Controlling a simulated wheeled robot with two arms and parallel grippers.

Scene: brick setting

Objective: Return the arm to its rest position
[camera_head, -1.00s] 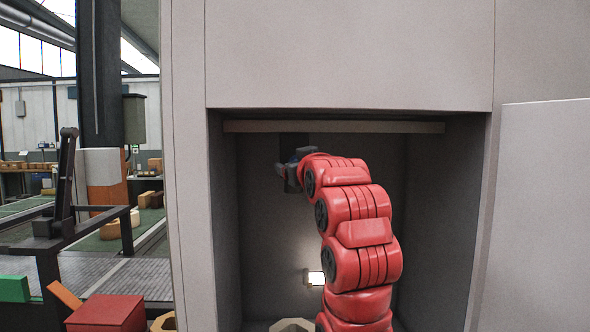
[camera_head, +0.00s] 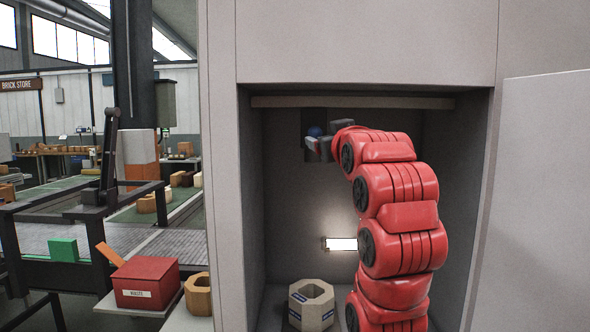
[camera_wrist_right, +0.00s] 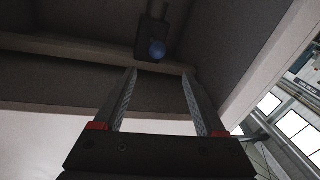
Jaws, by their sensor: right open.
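My right arm (camera_head: 398,205) is red and reaches up inside the open grey cabinet (camera_head: 222,180). Its right gripper (camera_head: 316,145) is near the cabinet's upper back, below a pale cross bar (camera_head: 350,102). In the right wrist view the two fingers of the right gripper (camera_wrist_right: 160,78) are apart with nothing between them. Beyond the fingertips is a dark fitting with a round blue knob (camera_wrist_right: 158,49), which also shows behind the gripper in the head view (camera_head: 315,132). I cannot tell if they touch. My left gripper is not in view.
A pale octagonal block with a hole (camera_head: 311,303) stands on the cabinet floor beside my arm. A lit lamp (camera_head: 341,244) is on the back wall. An open door (camera_head: 545,190) stands right. A red box (camera_head: 146,283) and orange ring block (camera_head: 198,293) are left outside.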

